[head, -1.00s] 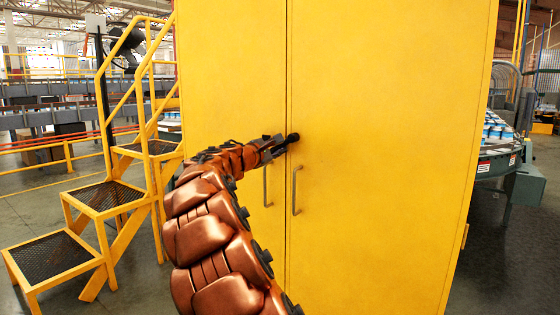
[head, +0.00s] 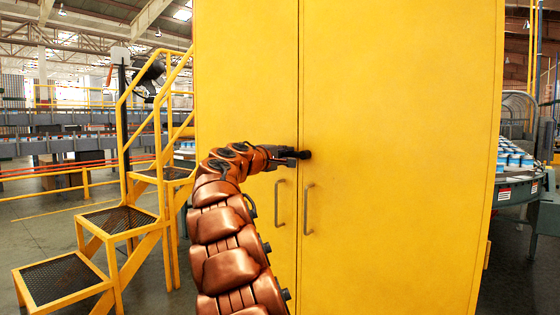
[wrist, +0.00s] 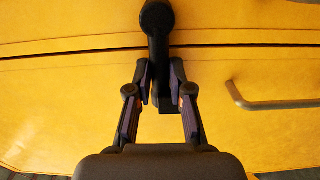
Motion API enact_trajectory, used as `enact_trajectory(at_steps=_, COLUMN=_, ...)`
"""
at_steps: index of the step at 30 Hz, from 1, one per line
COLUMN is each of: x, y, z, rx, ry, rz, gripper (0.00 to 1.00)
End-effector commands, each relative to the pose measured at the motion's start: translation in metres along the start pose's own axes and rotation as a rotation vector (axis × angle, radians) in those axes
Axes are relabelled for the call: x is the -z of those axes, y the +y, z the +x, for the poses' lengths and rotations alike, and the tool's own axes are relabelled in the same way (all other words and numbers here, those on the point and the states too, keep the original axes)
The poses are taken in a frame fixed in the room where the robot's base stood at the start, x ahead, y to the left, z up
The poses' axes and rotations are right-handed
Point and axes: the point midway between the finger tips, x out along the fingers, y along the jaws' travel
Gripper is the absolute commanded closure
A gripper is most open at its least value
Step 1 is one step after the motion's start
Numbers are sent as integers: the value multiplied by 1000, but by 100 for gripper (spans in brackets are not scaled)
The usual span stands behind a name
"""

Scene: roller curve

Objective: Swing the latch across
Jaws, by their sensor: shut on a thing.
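The latch is a black bar with a round knob-like pivot (head: 307,154) on the right door of the tall yellow cabinet (head: 400,90), just right of the door seam. In the wrist view the latch (wrist: 157,22) runs from its pivot over the seam, with its free end between the fingers. My gripper (head: 291,154) reaches in from the left and lies about level with the pivot. In the wrist view my gripper (wrist: 162,86) is shut on the latch bar, one finger on each side. My gripper hides much of the bar in the head view.
Two door handles, left (head: 279,203) and right (head: 309,209), stick out below the latch. Yellow steps (head: 115,220) with railings stand left of the cabinet. A roller conveyor (head: 515,180) stands to the right behind it.

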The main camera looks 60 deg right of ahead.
Motion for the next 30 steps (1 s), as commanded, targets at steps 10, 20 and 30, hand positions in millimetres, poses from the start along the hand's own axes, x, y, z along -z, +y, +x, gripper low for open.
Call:
enact_trajectory(at_steps=10, x=-2, y=1, z=2, rx=0, ry=-3, rz=12, gripper=100)
enact_trajectory(at_steps=20, x=-2, y=1, z=2, rx=0, ry=-3, rz=11, gripper=57)
enact_trajectory(at_steps=30, x=-2, y=1, z=1, rx=0, ry=-2, rz=10, gripper=54)
